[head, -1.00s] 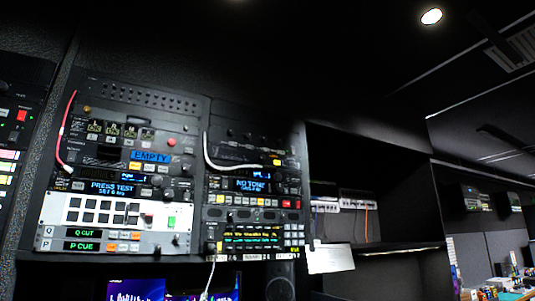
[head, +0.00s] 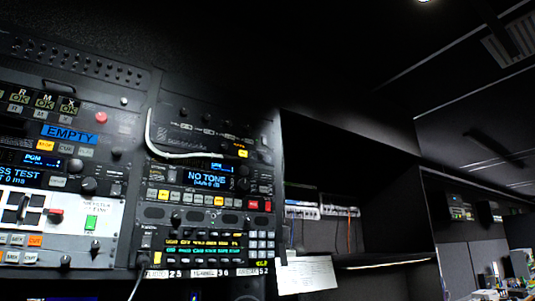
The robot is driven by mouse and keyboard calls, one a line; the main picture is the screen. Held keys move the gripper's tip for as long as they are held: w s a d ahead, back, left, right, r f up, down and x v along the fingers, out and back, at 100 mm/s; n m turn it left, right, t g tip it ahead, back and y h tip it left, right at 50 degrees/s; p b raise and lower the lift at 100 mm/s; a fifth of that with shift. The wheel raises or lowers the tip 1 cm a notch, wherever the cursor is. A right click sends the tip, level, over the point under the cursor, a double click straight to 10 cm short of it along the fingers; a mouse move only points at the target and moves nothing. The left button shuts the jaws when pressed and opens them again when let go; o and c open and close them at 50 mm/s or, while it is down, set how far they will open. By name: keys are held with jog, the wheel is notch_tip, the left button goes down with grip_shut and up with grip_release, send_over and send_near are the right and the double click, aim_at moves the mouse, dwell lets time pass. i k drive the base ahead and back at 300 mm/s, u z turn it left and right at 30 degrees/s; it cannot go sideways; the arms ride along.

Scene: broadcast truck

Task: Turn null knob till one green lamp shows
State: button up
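Two equipment racks fill the left half of the head view. The right rack has a panel with a blue display reading "NO TONE" (head: 207,179) and a dark knob (head: 243,185) at its right. I cannot read which knob is marked null. A lit green button (head: 91,223) shows on the white panel, but I cannot tell whether it is a null lamp. My gripper is not in view.
A white cable (head: 150,135) hangs across the right rack's upper panels. A paper sheet (head: 306,275) hangs at the rack's lower right. Dark open shelving (head: 375,225) stands to the right. A cluttered desk area lies at far right.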

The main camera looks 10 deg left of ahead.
aim_at(223, 146)
jog(key=z, duration=0.2)
jog(key=i, duration=0.9)
jog(key=u, duration=0.65)
jog(key=i, duration=0.65)
jog(key=u, duration=0.5)
